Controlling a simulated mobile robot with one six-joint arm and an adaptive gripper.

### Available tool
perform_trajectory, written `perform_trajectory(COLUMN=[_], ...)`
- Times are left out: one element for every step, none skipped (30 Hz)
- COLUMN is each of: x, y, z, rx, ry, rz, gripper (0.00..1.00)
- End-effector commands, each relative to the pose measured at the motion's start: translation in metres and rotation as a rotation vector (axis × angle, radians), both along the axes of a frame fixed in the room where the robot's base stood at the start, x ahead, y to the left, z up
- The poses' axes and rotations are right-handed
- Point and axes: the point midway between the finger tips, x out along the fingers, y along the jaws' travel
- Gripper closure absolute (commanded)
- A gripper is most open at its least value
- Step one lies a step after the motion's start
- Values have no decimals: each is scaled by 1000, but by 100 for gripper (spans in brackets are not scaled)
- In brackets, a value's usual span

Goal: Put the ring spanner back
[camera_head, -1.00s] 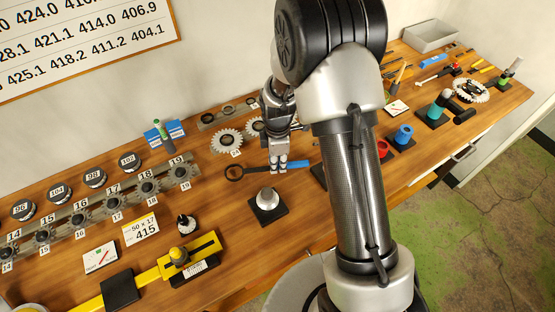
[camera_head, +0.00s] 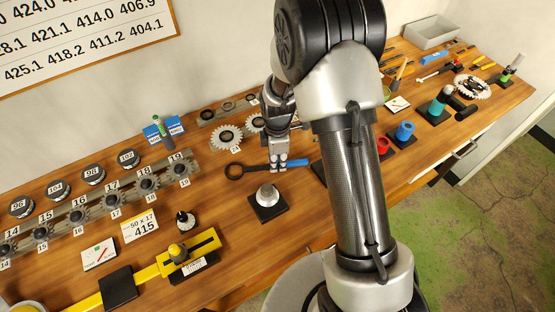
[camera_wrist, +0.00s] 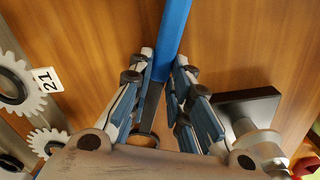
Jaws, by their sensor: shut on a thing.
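The ring spanner has a dark ring (camera_head: 234,171) at its left end and a blue handle (camera_head: 298,162) at its right end. It lies level on or just above the wooden bench; I cannot tell which. My gripper (camera_head: 279,165) points down and is shut on the spanner's dark shank near the handle. In the wrist view, the blue handle (camera_wrist: 173,35) runs up and away between the fingers (camera_wrist: 160,95), and part of the ring (camera_wrist: 143,138) shows below them. The middle of the shank is partly hidden by the fingers.
A silver dome on a black base (camera_head: 267,197) stands just in front of the spanner. White gears (camera_head: 227,137) stand behind it. A numbered gear rack (camera_head: 112,203) runs along the left. Blue and red cups (camera_head: 404,131) stand right of my arm. A grey tray (camera_head: 432,36) is at the far right.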

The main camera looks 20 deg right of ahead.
Motion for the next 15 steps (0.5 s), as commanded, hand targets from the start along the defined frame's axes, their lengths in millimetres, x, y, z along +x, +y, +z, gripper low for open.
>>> perform_trajectory(x=[0, 0, 0, 0, 0, 0, 0, 0, 0, 0, 0, 0, 0, 0, 0], y=[0, 0, 0, 0, 0, 0, 0, 0, 0, 0, 0, 0, 0, 0, 0], z=[-2, -2, -2, -2, -2, -1, -1, -1, -1, -2, -2, -2, -2, -2, -2], rx=[0, 0, 0, 0, 0, 0, 0, 0, 0, 0, 0, 0, 0, 0, 0], ry=[-1, -1, -1, -1, -1, -1, 0, 0, 0, 0, 0, 0, 0, 0, 0], rz=[0, 0, 0, 0, 0, 0, 0, 0, 0, 0, 0, 0, 0, 0, 0], gripper=[100, 100, 81, 79, 77, 74, 72, 70, 67, 65, 63, 61, 59, 59, 59])
